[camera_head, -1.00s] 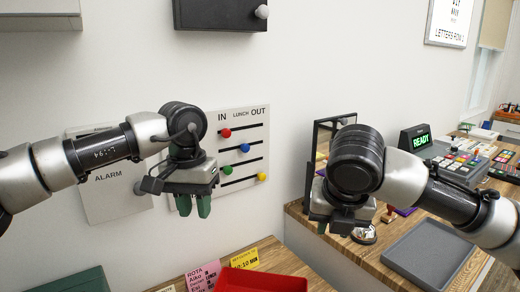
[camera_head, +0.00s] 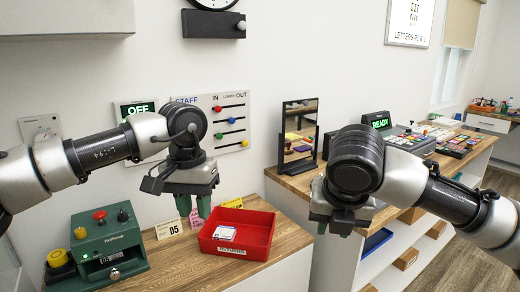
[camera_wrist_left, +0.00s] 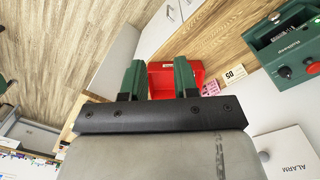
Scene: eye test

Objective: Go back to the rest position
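My left gripper (camera_head: 193,207) hangs in front of the wall, above the counter and just left of the red tray (camera_head: 262,250). Its two green fingers are apart with nothing between them. The left wrist view also shows its fingers (camera_wrist_left: 158,80) spread, with the red tray beyond in the gap. My right gripper (camera_head: 338,228) hangs at the right, in front of the shelf unit. Its fingers are mostly hidden by its own wrist, and I cannot tell whether it is open. I see nothing held by it.
A green machine (camera_head: 108,245) with knobs stands on the counter at the left. A card marked 05 (camera_head: 168,229) stands beside the tray. A mirror (camera_head: 298,135) and a READY display (camera_head: 378,121) stand on the right-hand unit. Floor (camera_head: 450,255) is clear at lower right.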

